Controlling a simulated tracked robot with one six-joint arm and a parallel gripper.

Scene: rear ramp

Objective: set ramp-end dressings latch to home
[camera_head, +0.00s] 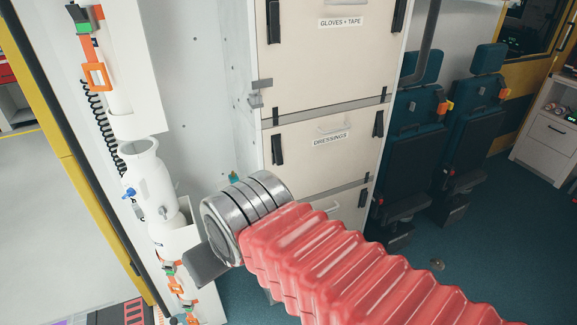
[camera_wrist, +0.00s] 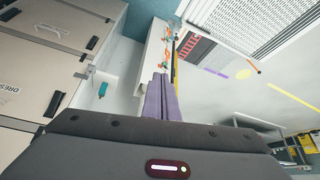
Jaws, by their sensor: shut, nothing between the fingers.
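The dressings drawer (camera_head: 300,160), a cream front labelled DRESSINGS, is in the middle of the cabinet in the head view. A dark strip latch (camera_head: 277,149) stands near upright at its left edge, and another (camera_head: 378,123) at its right edge. My gripper (camera_head: 203,266) is left of and below the drawer in the head view, apart from the left latch. Its purple fingers (camera_wrist: 158,98) are shut and empty in the wrist view.
The gloves and tape drawer (camera_head: 330,60) is above. A grey metal bracket (camera_head: 260,92) projects from the cabinet's left edge. A white wall with a white canister (camera_head: 147,180) and orange clips stands left of my gripper. Teal folding seats (camera_head: 420,125) are right of the cabinet.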

